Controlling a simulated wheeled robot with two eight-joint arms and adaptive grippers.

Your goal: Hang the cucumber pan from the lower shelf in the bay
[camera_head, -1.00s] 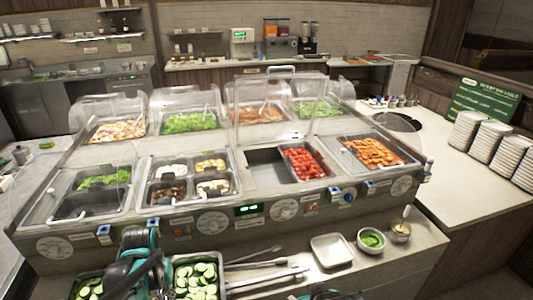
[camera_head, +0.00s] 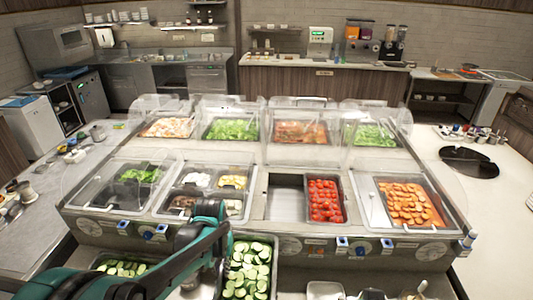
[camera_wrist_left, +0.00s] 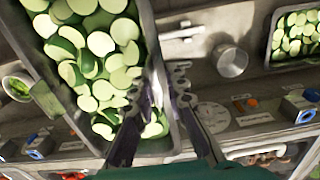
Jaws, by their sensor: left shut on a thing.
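The cucumber pan (camera_head: 250,268) is a deep metal pan full of sliced cucumber, held in front of the counter at bottom centre in the head view. It fills the left of the left wrist view (camera_wrist_left: 95,60). My left gripper (camera_head: 226,262) is shut on its side wall; in the wrist view the fingers (camera_wrist_left: 163,92) straddle the rim. The bay (camera_head: 287,203) is an empty rectangular well left of the tomato pan (camera_head: 324,200). Its inner shelf is hard to make out. A dark shape at the bottom edge (camera_head: 372,294) may be my right gripper; its fingers are hidden.
A second cucumber pan (camera_head: 122,267) sits at lower left on the front ledge. A pan of orange slices (camera_head: 408,204) lies right of the tomatoes. Clear covers (camera_head: 300,112) stand over the back row. A small tray (camera_head: 325,290) lies on the ledge.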

